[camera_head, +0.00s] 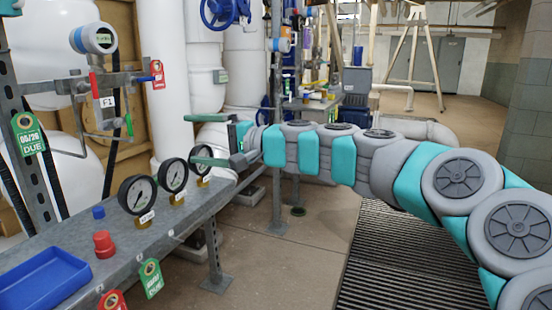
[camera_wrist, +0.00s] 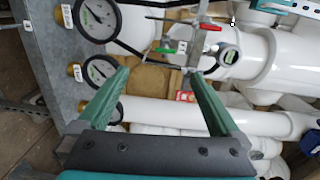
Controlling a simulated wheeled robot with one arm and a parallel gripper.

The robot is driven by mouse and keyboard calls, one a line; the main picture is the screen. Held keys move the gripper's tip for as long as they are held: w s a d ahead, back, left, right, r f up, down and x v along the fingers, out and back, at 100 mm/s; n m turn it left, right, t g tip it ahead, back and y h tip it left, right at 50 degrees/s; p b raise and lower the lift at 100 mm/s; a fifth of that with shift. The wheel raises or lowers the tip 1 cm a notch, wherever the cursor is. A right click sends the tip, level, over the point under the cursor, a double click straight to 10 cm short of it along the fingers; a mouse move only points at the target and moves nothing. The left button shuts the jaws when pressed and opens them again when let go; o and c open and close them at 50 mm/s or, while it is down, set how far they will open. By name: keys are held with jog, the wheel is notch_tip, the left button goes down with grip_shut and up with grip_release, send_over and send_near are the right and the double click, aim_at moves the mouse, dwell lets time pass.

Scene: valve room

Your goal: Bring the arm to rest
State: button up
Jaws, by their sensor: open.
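My arm reaches in from the right of the head view, grey and teal, stretched out to the left. My gripper (camera_head: 203,155) is at its far end, above the right end of the metal bench (camera_head: 190,235). Its two green fingers are apart with nothing between them. In the wrist view my gripper (camera_wrist: 160,80) is also open and empty, with white pipes and a valve assembly beyond the fingers. In the head view the fingers appear close to the pressure gauges; I cannot tell whether they touch.
Pressure gauges (camera_head: 137,195) stand along the bench. A blue tray (camera_head: 42,281), a red cap (camera_head: 103,244) and a blue cap (camera_head: 98,212) sit at its near end. A pipe rack with a tagged valve (camera_head: 108,102) stands behind. Open floor (camera_head: 275,262) lies right of the bench, beside a grating (camera_head: 405,265).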

jog(key=s+d+f+n+g+h, duration=0.2)
jog(key=s+d+f+n+h, duration=0.15)
jog(key=s+f, duration=0.6)
jog(key=s+d+f+n+g+h, duration=0.2)
jog(key=s+d+f+g+h, duration=0.15)
jog(key=s+f, duration=0.65)
jog(key=s+d+f+h, duration=0.3)
jog(key=s+d, duration=0.3)
jog(key=d, duration=0.2)
jog(key=s+d+f+m+g+h, duration=0.1)
jog(key=s+d+f+h, duration=0.2)
jog(key=s+d+f, duration=0.3)
jog(key=s+d+f+g+h, duration=0.1)
jog(key=s+d+f+h, duration=0.2)
jog(key=d, duration=0.7)
jog(key=s+f, duration=0.2)
jog(key=s, duration=0.2)
jog(key=shift+s+m, duration=0.15)
jog(key=shift+m, duration=0.2)
jog(key=shift+a+g, duration=0.15)
jog(key=shift+g, duration=0.1)
